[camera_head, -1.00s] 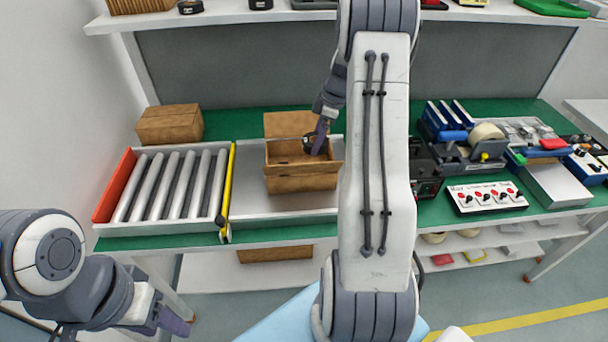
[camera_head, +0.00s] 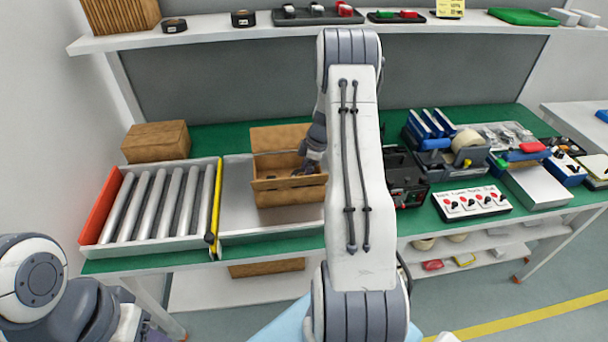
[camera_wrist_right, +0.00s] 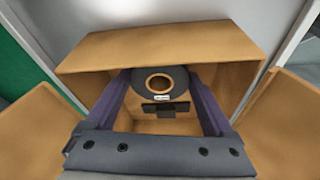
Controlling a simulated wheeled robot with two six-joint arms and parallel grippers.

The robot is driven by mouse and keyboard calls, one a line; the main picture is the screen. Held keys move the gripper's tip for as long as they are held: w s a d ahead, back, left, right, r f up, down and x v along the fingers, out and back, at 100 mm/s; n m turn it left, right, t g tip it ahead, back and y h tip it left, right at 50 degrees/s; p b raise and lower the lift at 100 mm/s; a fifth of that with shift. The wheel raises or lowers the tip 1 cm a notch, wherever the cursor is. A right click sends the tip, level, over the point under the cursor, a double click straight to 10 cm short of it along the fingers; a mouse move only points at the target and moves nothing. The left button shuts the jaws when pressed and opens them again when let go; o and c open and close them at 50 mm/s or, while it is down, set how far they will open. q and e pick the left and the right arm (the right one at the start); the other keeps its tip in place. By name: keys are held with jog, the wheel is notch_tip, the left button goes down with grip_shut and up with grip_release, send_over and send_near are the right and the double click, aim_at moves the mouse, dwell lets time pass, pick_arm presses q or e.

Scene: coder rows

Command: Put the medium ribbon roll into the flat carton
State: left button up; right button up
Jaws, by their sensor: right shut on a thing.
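The open cardboard carton (camera_head: 289,192) stands on the grey tray at the middle of the bench, its back flap up. My right gripper (camera_head: 307,168) reaches down into it from above. In the right wrist view a dark ribbon roll (camera_wrist_right: 138,82) with a copper-coloured core sits between my two purple fingers, within the carton walls (camera_wrist_right: 165,50). The fingers are shut on the roll. Whether the roll touches the carton floor cannot be told. A dark flat item (camera_wrist_right: 165,109) shows just below the roll. My left gripper (camera_head: 150,336) is mostly cut off at the lower left.
A roller conveyor (camera_head: 160,205) with a yellow bar lies left of the carton, and a closed box (camera_head: 156,142) stands behind it. Black devices (camera_head: 402,180) stand to the right.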

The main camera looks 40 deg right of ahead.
jog(key=o, duration=1.2)
jog(key=shift+f, duration=0.1)
jog(key=shift+c, duration=0.2)
jog(key=shift+r, duration=0.2)
jog(key=v, duration=1.2)
jog(key=shift+b, duration=0.3)
